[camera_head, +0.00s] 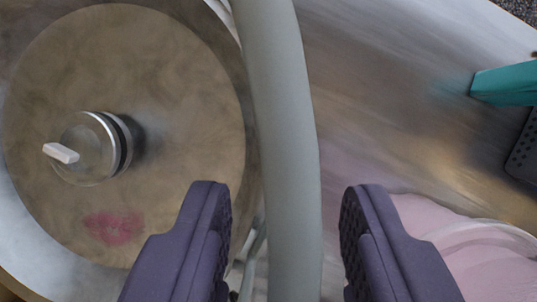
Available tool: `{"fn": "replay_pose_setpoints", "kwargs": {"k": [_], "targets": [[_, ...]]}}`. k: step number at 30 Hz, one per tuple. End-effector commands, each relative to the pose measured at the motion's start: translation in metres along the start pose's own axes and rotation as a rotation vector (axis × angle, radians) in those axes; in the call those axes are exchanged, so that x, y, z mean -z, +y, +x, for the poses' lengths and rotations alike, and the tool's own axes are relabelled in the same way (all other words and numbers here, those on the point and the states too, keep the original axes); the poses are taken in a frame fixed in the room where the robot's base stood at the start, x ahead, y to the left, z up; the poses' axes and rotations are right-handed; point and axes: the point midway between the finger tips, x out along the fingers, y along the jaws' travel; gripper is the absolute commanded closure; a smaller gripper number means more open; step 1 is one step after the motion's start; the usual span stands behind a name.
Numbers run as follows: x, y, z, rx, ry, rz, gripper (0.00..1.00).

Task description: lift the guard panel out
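My gripper (286,195) has two purple, ridged fingers reaching in from the bottom of the view. It is open, with one finger on each side of a smooth, curved grey bar (285,100). A gap shows between the bar and each finger. The bar runs from the top edge to the bottom edge, and looks like the edge of the guard panel, though I cannot tell for sure. The rest of the panel cannot be made out.
At left is a round, tan-brown pan (60,215) with a metal spinner head (92,148) and a pink smear (114,228). A pink, rounded thing (470,250) lies lower right. A teal piece (505,84) and a dark perforated part (524,150) sit at the right edge.

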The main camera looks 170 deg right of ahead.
Motion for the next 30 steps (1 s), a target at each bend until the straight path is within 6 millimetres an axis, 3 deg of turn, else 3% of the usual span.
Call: {"fn": "replay_pose_setpoints", "kwargs": {"k": [1,5,20,26,30], "targets": [[0.000,0.000,0.000,0.000,0.000,0.000,0.72],[0.000,0.000,0.000,0.000,0.000,0.000,1.00],[0.005,0.000,-0.011,-0.001,0.003,0.000,1.00],[0.020,0.000,-0.045,-0.001,0.005,0.000,1.00],[0.034,0.000,-0.080,-0.001,0.006,0.000,1.00]]}}
